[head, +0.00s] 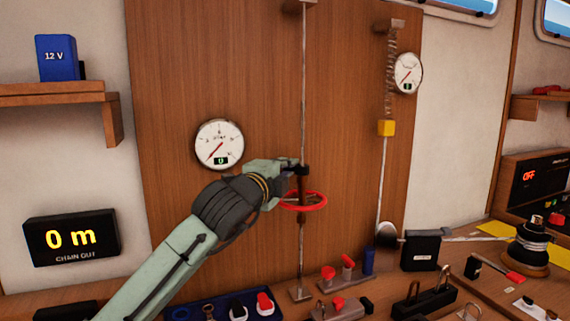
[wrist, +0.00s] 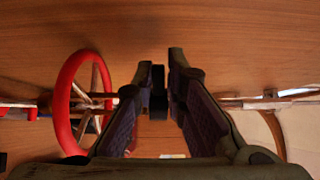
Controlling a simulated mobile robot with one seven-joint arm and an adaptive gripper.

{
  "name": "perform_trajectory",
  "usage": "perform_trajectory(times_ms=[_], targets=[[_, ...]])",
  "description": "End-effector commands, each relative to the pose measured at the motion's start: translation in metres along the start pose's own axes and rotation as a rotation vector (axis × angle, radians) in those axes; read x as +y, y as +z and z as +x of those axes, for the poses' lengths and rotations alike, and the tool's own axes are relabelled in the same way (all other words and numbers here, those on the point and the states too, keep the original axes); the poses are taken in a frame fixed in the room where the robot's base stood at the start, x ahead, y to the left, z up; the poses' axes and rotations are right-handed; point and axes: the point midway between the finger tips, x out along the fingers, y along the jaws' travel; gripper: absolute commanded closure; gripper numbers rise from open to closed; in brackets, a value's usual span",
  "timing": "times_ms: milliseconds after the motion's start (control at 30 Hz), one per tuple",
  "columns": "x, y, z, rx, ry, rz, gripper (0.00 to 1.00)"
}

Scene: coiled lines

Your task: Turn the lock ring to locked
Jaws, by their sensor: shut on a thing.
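My gripper (head: 294,168) reaches from the left to a thin upright rod (head: 303,90) in front of the wood panel. It is shut on a small black collar on the rod, which I take to be the lock ring (head: 304,171). In the wrist view the dark lock ring (wrist: 158,98) sits between the fingertips of my gripper (wrist: 160,78). A red handwheel (head: 318,203) is around the rod just below; it also shows left of the fingers in the wrist view (wrist: 64,98). No lock marking is readable, and the fingers hide part of the ring.
A round gauge (head: 219,144) is on the panel left of the rod. A second line with a spring and yellow block (head: 386,128) hangs to the right. The bench below holds red-topped switches (head: 348,262), a black box (head: 421,250) and a winch (head: 532,245).

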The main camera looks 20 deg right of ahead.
Motion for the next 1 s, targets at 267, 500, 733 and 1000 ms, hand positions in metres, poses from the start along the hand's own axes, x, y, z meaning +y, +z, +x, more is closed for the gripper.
perform_trajectory(times_ms=[267, 500, 733, 1000], targets=[[0.0062, -0.0041, 0.0017, 0.025, 0.013, 0.001, 1.0], [0.0068, -0.0044, 0.0018, 0.025, 0.014, 0.001, 0.87], [0.005, -0.0031, 0.0017, 0.022, 0.011, 0.0, 0.72], [0.0025, -0.0014, 0.0011, 0.019, 0.006, 0.0, 0.7]])
